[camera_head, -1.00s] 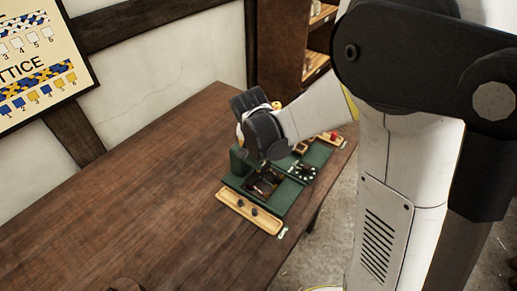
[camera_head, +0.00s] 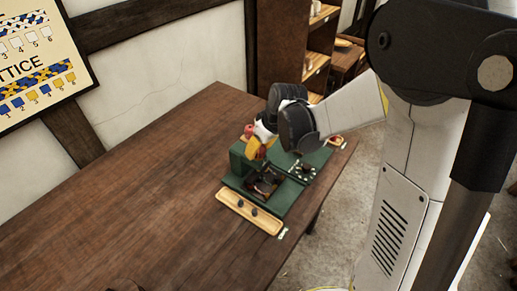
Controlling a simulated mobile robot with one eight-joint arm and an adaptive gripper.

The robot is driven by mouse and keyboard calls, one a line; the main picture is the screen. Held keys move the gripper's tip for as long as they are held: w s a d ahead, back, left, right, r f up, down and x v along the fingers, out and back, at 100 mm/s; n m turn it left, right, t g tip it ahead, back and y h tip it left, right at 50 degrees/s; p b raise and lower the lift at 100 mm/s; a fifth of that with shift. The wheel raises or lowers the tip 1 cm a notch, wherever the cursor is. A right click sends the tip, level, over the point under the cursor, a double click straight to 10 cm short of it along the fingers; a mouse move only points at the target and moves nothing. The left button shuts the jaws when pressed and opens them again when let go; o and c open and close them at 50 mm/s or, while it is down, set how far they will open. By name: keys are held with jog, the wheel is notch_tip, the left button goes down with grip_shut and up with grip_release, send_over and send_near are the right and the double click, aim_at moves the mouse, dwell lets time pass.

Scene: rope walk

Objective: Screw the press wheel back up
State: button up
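The green press (camera_head: 240,166) stands on a green base on the wooden table. A small round red part (camera_head: 249,130) shows just above the press's top; I cannot tell whether it is the press wheel. My gripper (camera_head: 259,149), with yellow-orange fingers, points down and left beside the upright part of the press. The fingers are too small to show whether they are open or shut, or touching anything. A dark recess (camera_head: 263,184) with brown contents lies in the base in front of the press.
A light wooden tray (camera_head: 232,209) with small dark pieces lies along the base's near side. A dark round part with pale dots (camera_head: 304,172) sits on the base's right. The left of the table (camera_head: 130,190) is mostly clear. Shelves (camera_head: 318,60) stand behind.

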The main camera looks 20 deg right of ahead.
jog(key=n, duration=0.2)
jog(key=n+g+y, duration=0.1)
jog(key=n, duration=0.2)
jog(key=shift+n+g+y, duration=0.3)
jog(key=n+g, duration=0.1)
jog(key=n, duration=0.1)
jog(key=n+g, duration=0.1)
jog(key=n, duration=0.2)
jog(key=shift+y, duration=0.4)
jog(key=shift+n, duration=0.4)
jog(key=o, duration=1.2)
jog(key=v, duration=1.2)
